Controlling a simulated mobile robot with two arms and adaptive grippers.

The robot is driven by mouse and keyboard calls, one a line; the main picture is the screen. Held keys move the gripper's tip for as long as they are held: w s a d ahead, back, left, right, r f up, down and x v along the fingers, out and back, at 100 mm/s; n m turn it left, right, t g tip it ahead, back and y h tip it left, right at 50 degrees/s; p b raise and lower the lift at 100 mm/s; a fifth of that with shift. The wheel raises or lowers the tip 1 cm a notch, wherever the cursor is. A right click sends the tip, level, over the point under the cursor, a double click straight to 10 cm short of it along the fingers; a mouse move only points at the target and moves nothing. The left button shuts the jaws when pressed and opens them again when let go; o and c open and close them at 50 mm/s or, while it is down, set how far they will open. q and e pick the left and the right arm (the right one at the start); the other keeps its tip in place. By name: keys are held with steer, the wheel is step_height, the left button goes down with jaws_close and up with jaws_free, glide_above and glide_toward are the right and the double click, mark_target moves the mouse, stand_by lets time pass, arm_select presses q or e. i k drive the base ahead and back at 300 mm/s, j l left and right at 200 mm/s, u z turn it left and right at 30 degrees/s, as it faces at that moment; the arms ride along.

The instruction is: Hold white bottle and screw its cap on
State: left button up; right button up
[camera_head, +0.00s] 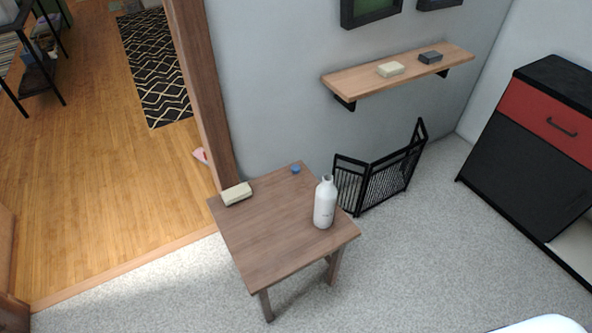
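A white bottle (325,204) stands upright on a small wooden table (266,246), close to its right edge. The bottle's neck is open at the top, with no cap on it. A small blue cap (296,169) lies apart from the bottle, near the table's far corner. Neither of my grippers shows in the head view.
A cream block (236,194) lies at the table's left corner. A black folding screen (385,172) stands on the carpet behind the table. A wooden wall shelf (400,74) and a black and red cabinet (535,140) are at right. Carpet before the table is clear.

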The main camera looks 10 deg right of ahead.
mark_target(326, 195)
steer(key=l+u, duration=0.1)
steer(key=u, duration=0.35)
steer(key=l+u, duration=0.15)
steer(key=u, duration=0.3)
steer(key=l+u, duration=0.25)
steer(key=l, duration=0.3)
steer(key=k+l+u, duration=0.1)
steer(key=l+u, duration=0.2)
steer(key=l, duration=0.25)
steer(key=k+l+u, duration=0.1)
steer(key=l+u, duration=0.15)
steer(key=l, duration=0.3)
steer(key=k+l, duration=0.1)
steer(key=l, duration=0.3)
steer(key=k+l, duration=0.15)
steer(key=l, duration=0.25)
